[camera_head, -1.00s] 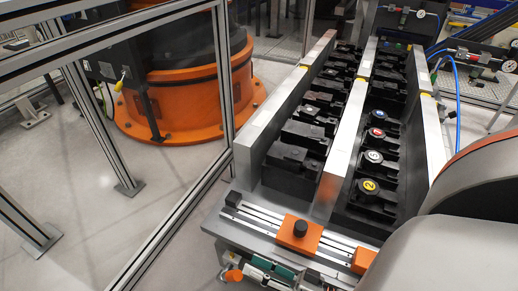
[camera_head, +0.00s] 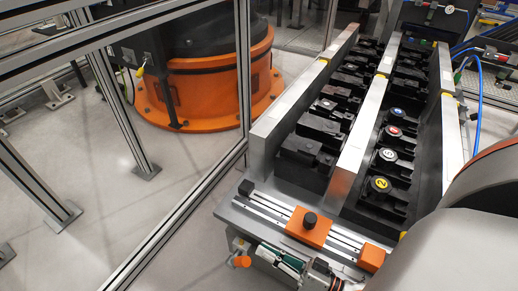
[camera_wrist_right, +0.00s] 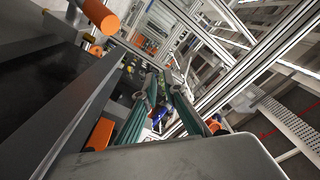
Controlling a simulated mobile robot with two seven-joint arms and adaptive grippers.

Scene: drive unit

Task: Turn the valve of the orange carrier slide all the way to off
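An orange carrier block (camera_head: 308,226) with a black knob sits on the slide rails at the front of the metal bench. An orange cylindrical handle (camera_head: 241,262), apparently the valve, sticks out below the bench's front left corner. My right gripper (camera_head: 276,257), with dark green fingers, is just right of that handle, below the rails. In the right wrist view the fingers (camera_wrist_right: 160,84) stand apart with no object visible between them. An orange cylinder (camera_wrist_right: 101,17) shows at upper left there; I cannot tell for sure that it is the valve. My left gripper is out of view.
A second orange block (camera_head: 371,257) sits at the rails' right end. Black fixtures with numbered caps (camera_head: 380,184) fill the channels between metal walls (camera_head: 349,172). A framed fence (camera_head: 190,210) stands left of the bench. My pale arm covers the lower right.

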